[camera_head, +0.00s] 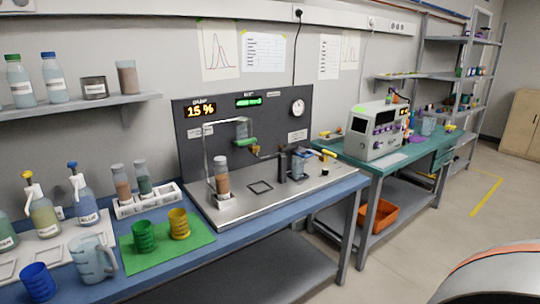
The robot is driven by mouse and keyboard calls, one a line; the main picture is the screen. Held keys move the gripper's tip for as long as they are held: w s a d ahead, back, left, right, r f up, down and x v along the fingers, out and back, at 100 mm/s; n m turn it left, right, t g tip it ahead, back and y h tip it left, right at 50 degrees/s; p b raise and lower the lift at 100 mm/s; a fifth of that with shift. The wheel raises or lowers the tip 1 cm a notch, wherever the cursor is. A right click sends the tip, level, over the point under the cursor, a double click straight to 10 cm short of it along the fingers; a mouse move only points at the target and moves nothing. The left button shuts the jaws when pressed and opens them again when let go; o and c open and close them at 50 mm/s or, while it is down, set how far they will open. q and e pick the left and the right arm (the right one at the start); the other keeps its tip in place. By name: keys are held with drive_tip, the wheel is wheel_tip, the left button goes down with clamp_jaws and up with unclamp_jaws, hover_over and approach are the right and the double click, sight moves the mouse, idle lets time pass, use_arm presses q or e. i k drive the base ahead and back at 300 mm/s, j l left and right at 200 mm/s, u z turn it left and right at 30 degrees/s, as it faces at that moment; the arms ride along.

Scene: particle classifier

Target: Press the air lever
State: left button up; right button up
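The classifier station has a dark upright panel (190,140) and a metal base plate (285,190) on the blue bench. The panel carries an orange display (201,111) reading about 15 %, a green lit display (248,101) and a round gauge (298,107). A yellow-handled lever (327,154) stands at the plate's right end; it may be the air lever, but no label on it is readable. A bottle of brown particles (222,177) stands upright on the plate's left part, under a metal frame. Neither of my grippers is in view.
A green mat (165,261) with green and yellow cups, a clear jug (92,260) and a white rack (147,199) of bottles crowd the bench's left. A teal bench (365,160) with a white instrument (376,131) stands right. Floor at right is clear.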

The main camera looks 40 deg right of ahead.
sight(325, 152)
drive_tip(key=i+l, duration=0.1)
drive_tip(key=l, duration=0.35)
drive_tip(key=i+l, duration=0.1)
drive_tip(key=l, duration=0.35)
drive_tip(key=i+l, duration=0.1)
drive_tip(key=l, duration=0.35)
drive_tip(key=i+l, duration=0.1)
drive_tip(key=l, duration=0.35)
drive_tip(key=i+l+z, duration=0.1)
drive_tip(key=l, duration=0.35)
drive_tip(key=i+l, duration=0.1)
drive_tip(key=l, duration=0.35)
drive_tip(key=i+l, duration=0.15)
drive_tip(key=l, duration=0.3)
drive_tip(key=i+l, duration=0.1)
drive_tip(key=l, duration=0.35)
